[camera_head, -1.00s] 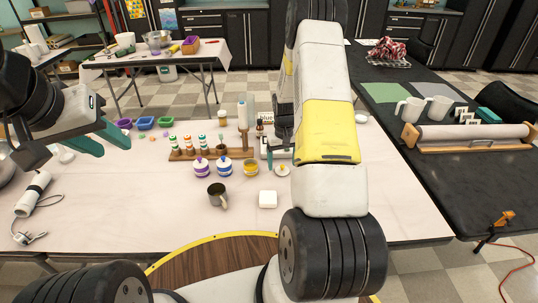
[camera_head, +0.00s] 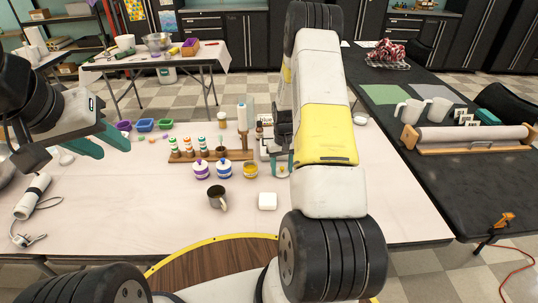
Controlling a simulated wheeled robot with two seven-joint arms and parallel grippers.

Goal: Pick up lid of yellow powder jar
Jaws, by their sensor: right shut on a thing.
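The yellow powder jar (camera_head: 250,169) stands on the white table at the right end of a row, with yellow showing at its open top. Its small pale lid (camera_head: 283,174) lies to its right, at the fingertips of my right gripper (camera_head: 281,164), and is mostly hidden. My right gripper points down with its fingers closed around the lid, low at the table; whether the lid is lifted cannot be told. My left gripper (camera_head: 101,145) is open and empty over the left of the table.
Purple (camera_head: 201,170) and blue (camera_head: 224,169) lidded jars stand left of the yellow one. A wooden rack (camera_head: 210,155) with small bottles is behind. The table's front is mostly clear.

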